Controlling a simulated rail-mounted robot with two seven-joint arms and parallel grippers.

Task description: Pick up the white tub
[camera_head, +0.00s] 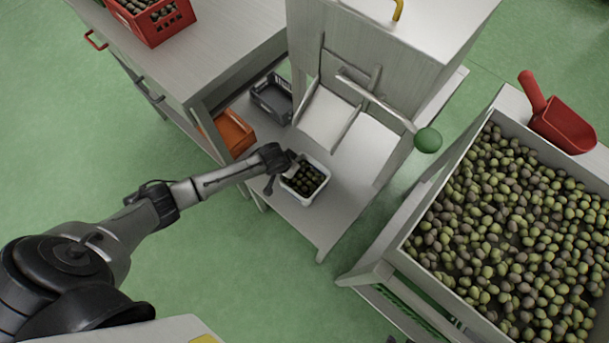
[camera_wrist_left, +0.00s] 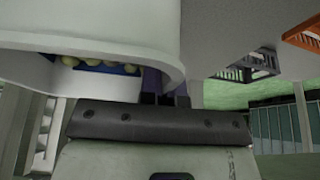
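The white tub (camera_head: 307,196) holds dark and green olives and stands on the low metal shelf in front of the machine, as seen in the head view. My left gripper (camera_head: 283,171) is at the tub's left rim. In the left wrist view, the tub (camera_wrist_left: 110,28) fills the upper left, with a few olives inside. The left gripper's fingers (camera_wrist_left: 166,92) are close together on either side of the tub's wall near a corner, and look shut on it. Whether the tub's base touches the shelf is hard to tell. My right gripper is not in view.
A grey crate (camera_head: 274,97) and an orange crate (camera_head: 233,133) sit behind the tub. A lever with a green knob (camera_head: 428,140) hangs over the machine's chute (camera_head: 346,121). A large olive bin (camera_head: 422,203) with a red scoop (camera_head: 561,118) stands right. Green floor lies open in front.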

